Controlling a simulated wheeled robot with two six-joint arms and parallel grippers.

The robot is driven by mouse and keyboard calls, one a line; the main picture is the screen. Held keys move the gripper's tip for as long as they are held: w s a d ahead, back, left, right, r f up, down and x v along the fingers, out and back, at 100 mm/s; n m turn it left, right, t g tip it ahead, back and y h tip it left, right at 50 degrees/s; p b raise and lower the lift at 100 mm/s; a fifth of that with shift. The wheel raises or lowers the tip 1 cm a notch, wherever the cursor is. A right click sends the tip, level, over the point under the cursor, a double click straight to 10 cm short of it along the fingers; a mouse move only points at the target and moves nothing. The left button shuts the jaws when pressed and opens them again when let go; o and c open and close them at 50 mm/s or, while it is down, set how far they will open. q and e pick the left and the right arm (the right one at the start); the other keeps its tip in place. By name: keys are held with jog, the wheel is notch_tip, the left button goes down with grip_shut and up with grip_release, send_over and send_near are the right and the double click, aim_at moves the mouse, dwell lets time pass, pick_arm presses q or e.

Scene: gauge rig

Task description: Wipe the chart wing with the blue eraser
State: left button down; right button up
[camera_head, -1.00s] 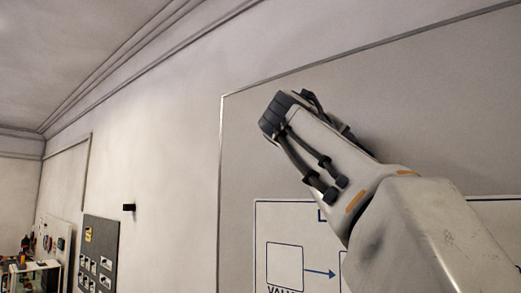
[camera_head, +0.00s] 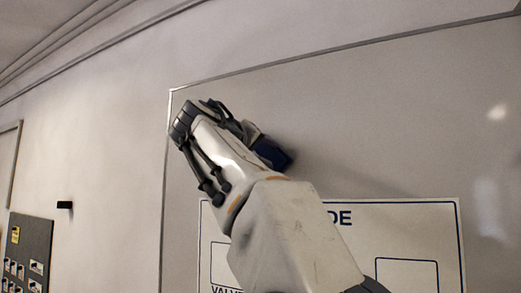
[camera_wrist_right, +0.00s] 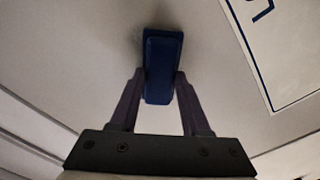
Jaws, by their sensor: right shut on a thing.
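The chart wing (camera_head: 400,110) is a pale framed panel filling the right of the head view; it also fills much of the right wrist view (camera_wrist_right: 85,75). My right gripper (camera_head: 257,143) is in front of its upper left part. It is shut on the blue eraser (camera_head: 274,154), a dark blue block. The right wrist view shows the eraser (camera_wrist_right: 163,60) between both fingers of the gripper (camera_wrist_right: 160,88). The eraser is close to the panel, with a soft shadow beside it. I cannot tell whether it touches. My left gripper is out of view.
A white chart sheet with blue lettering (camera_head: 400,215) is on the panel below the gripper, partly hidden by my right arm. A thin frame (camera_head: 165,190) edges the panel on the left. A grey board with cards (camera_head: 30,245) and a small black fixture (camera_head: 65,205) are on the left wall.

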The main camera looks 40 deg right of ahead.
jog(key=shift+r, duration=0.2)
jog(key=shift+s+d+b, duration=0.35)
jog(key=shift+s, duration=0.45)
jog(key=shift+s+d+b, duration=0.3)
jog(key=shift+s+b, duration=0.05)
jog(key=shift+s, duration=0.4)
jog(key=shift+s+d, duration=0.25)
jog(key=shift+s, duration=0.3)
jog(key=shift+s+d, duration=0.25)
jog(key=shift+s, duration=0.3)
jog(key=shift+s+d+b, duration=0.25)
jog(key=shift+s, duration=0.35)
jog(key=shift+s+d+b, duration=0.2)
jog(key=shift+s, duration=0.45)
jog(key=shift+s+d+b, duration=0.25)
jog(key=shift+s, duration=0.35)
